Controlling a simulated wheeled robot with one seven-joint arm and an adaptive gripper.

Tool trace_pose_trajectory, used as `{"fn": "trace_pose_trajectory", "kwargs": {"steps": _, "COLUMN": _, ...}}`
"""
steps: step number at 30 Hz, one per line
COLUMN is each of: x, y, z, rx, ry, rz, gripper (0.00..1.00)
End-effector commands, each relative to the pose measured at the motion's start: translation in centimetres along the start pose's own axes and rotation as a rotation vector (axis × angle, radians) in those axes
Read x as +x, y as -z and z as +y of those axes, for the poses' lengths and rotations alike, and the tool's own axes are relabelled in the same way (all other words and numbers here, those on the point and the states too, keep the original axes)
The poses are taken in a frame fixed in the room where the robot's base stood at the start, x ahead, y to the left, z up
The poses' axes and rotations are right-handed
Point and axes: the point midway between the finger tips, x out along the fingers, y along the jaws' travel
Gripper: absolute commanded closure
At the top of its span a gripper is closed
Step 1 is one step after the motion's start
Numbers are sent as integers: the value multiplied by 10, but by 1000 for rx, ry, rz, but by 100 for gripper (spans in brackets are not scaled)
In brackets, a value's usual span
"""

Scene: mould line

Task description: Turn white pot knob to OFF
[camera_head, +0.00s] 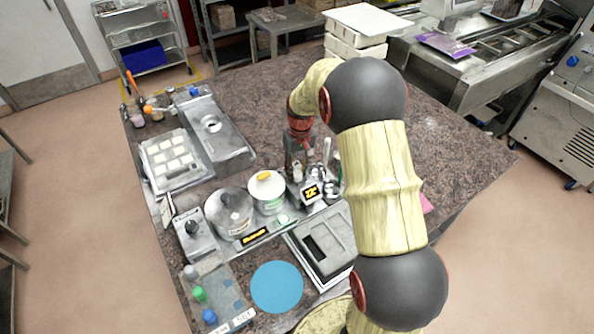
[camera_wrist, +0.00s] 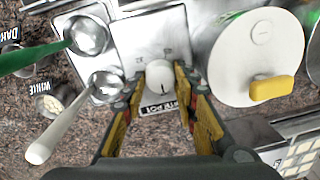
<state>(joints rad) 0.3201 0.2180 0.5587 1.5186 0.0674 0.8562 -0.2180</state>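The white round knob (camera_wrist: 159,74) sits on a metal panel in the wrist view, above a dark label (camera_wrist: 158,108) partly covered by my fingers and ending in "POT". Small marks stand on the panel around it; I cannot tell the knob's setting. My gripper (camera_wrist: 160,76) is open, with one yellow-and-black finger on each side of the knob and apparently small gaps. The white pot (camera_wrist: 240,72), with a white lid and yellow handle, stands right of the knob. In the head view the white pot (camera_head: 267,207) is left of my gripper (camera_head: 299,172); the knob cannot be made out there.
A green-handled ladle (camera_wrist: 40,55) and a white-handled ladle (camera_wrist: 58,128) lie left of the knob, close to my left finger. A grey-lidded pot (camera_head: 232,222) stands beside the white pot. A blue disc (camera_head: 277,287) lies on the table near the front.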

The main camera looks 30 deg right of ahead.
Motion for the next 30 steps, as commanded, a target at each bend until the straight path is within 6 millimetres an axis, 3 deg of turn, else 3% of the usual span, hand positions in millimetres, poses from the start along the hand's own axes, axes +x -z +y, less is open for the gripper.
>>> {"fn": "trace_pose_trajectory", "kwargs": {"steps": 9, "x": 0, "y": 0, "z": 0, "rx": 0, "ry": 0, "rz": 0, "gripper": 53}}
{"fn": "trace_pose_trajectory", "kwargs": {"steps": 20, "x": -4, "y": 0, "z": 0, "rx": 1, "ry": 0, "rz": 1, "gripper": 52}}
{"fn": "trace_pose_trajectory", "kwargs": {"steps": 26, "x": -31, "y": 1, "z": 0, "rx": 1, "ry": -1, "rz": 5, "gripper": 52}}
{"fn": "trace_pose_trajectory", "kwargs": {"steps": 30, "x": -60, "y": 1, "z": 0, "rx": 1, "ry": -1, "rz": 5, "gripper": 52}}
